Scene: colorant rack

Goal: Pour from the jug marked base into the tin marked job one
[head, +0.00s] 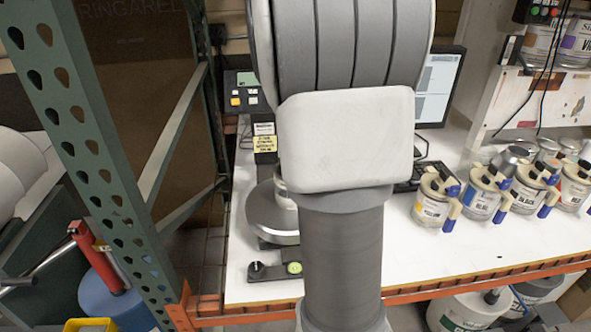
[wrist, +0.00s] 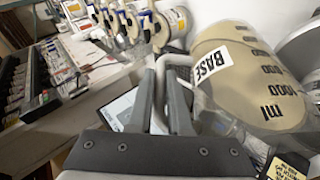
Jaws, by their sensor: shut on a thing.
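In the wrist view my gripper (wrist: 163,88) is shut on the handle of a clear jug (wrist: 245,75). The jug has a white BASE label, a millilitre scale and beige liquid inside. It appears at a slant in this view, and I cannot tell its true tilt. In the head view my arm hides both the gripper and the jug. A light-coloured tin (head: 284,196), mostly hidden by my arm, stands on the round scale plate (head: 268,222). Its marking cannot be read, so I cannot tell whether it is job one.
Several labelled colorant tins with blue-and-beige clips, including a yellow one (head: 433,200), line the right of the white bench (head: 350,275). A monitor (head: 440,85) and a scale display (head: 246,92) stand behind. A green perforated upright (head: 100,150) is at left.

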